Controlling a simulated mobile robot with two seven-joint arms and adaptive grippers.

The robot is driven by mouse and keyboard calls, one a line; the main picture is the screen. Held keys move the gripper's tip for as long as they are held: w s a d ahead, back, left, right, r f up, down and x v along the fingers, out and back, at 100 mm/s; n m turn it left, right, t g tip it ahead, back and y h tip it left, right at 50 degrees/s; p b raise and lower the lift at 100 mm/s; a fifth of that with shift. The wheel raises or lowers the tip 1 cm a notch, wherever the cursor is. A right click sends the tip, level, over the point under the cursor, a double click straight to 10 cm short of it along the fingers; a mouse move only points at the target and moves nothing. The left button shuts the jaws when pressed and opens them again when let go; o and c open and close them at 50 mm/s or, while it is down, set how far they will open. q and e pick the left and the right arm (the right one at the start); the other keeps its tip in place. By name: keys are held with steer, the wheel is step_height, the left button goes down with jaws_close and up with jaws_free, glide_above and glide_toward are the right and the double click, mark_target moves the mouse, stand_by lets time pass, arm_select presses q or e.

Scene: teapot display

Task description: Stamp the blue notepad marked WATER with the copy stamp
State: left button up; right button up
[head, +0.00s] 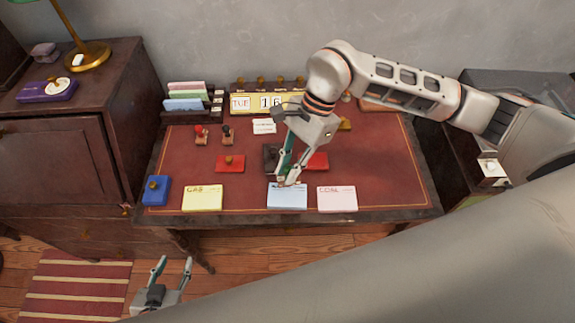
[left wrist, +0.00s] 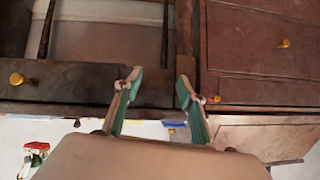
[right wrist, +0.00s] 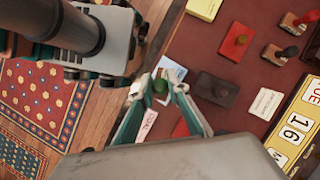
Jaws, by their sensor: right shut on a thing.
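The blue notepad (head: 287,197) lies at the front middle of the desk, its heading partly covered by my right gripper (head: 288,183). It also shows in the right wrist view (right wrist: 174,70), behind the fingertips. My right gripper (right wrist: 160,92) is shut on a stamp with a green knob (right wrist: 160,86). The stamp is at the notepad's upper edge in the head view; I cannot tell whether it touches the paper. The stamp's face and label are hidden. My left gripper (head: 175,266) is open and empty, low in front of the desk; it also shows in the left wrist view (left wrist: 160,95).
A yellow GAS notepad (head: 202,198) and pink COAL notepad (head: 337,199) flank the blue one. Behind are red pads (head: 230,163) (head: 317,161), a dark pad (head: 270,158), and two standing stamps (head: 201,135) (head: 227,135). A blue box (head: 156,190) sits at the left edge.

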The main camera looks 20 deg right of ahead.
steer(key=shift+a+m, duration=0.15)
steer(key=shift+m, duration=0.25)
steer(key=shift+f+b, duration=0.3)
steer(key=shift+f, duration=0.35)
step_height(320, 180, down, 3)
steer(key=shift+r+b, duration=0.2)
steer(key=shift+b, duration=0.45)
steer(key=shift+f, duration=0.35)
steer(key=shift+f+b, duration=0.5)
steer(key=shift+f, duration=0.15)
arm_select(q)
steer(key=shift+w+d+f+h, duration=0.35)
steer(key=shift+d+f, duration=0.2)
steer(key=shift+d, duration=0.2)
steer(key=shift+f, duration=0.15)
arm_select(e)
steer(key=shift+f, duration=0.15)
arm_select(q)
steer(key=shift+s+f+b, duration=0.1)
steer(key=shift+f+b, duration=0.3)
steer(key=shift+b, duration=0.05)
arm_select(e)
steer(key=shift+f, duration=0.45)
